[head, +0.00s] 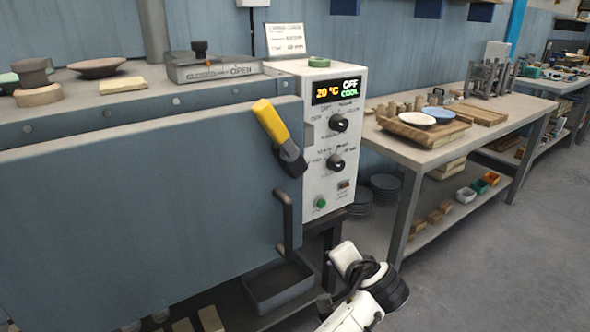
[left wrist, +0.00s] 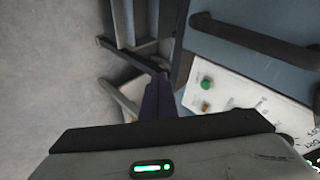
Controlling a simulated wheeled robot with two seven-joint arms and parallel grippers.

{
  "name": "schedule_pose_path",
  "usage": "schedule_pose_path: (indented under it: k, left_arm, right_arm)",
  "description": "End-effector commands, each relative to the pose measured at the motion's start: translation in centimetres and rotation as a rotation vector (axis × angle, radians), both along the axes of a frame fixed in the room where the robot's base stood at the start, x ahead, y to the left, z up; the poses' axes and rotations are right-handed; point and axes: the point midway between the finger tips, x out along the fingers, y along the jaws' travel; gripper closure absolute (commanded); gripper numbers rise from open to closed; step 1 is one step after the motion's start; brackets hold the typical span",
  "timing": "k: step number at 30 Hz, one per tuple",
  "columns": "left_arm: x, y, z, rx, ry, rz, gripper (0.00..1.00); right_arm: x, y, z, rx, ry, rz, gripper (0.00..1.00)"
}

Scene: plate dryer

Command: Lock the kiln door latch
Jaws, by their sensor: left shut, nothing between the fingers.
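The kiln door (head: 140,210) is a large blue-grey panel that looks closed against the kiln body. Its latch (head: 272,126) has a yellow grip, tilted up to the left, and a black pivot end at the door's right edge. A dark door handle (head: 285,222) stands below it and also shows in the left wrist view (left wrist: 255,40). My left gripper shows in the left wrist view (left wrist: 157,98), shut and empty, apart from the handle and latch. A white and black wrist shows low in the head view, right of the handle. My right gripper is not in view.
The control panel (head: 318,190) right of the latch has two black knobs and a green button (left wrist: 207,82). Its display reads 20 °C, OFF, COOL. A grey tray (head: 278,287) sits low under the kiln. A workbench (head: 425,152) stands at right, with clear floor before it.

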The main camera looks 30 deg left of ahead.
Motion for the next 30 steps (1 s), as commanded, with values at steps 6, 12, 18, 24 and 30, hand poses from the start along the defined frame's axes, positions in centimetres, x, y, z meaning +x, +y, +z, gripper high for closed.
schedule_pose_path:
  k: [6, 12, 18, 24, 30]
  left_arm:
    - [3.9, 0.3, 18.5, 0.270, -0.119, 0.235, 1.00]
    - [1.4, -0.6, 32.1, 0.415, -0.237, 0.461, 1.00]
    - [-1.1, -1.4, 37.7, 0.463, -0.299, 0.580, 1.00]
    - [-1.5, -1.5, 38.3, 0.466, -0.306, 0.595, 1.00]
    - [-1.4, -1.3, 38.3, 0.466, -0.305, 0.593, 1.00]
  right_arm:
    - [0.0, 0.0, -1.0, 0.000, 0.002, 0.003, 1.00]
    - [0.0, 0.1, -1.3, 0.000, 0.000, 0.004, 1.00]
    - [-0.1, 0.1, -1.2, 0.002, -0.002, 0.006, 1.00]
    - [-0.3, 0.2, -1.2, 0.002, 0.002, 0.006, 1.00]
    - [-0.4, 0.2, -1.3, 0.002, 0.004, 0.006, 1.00]
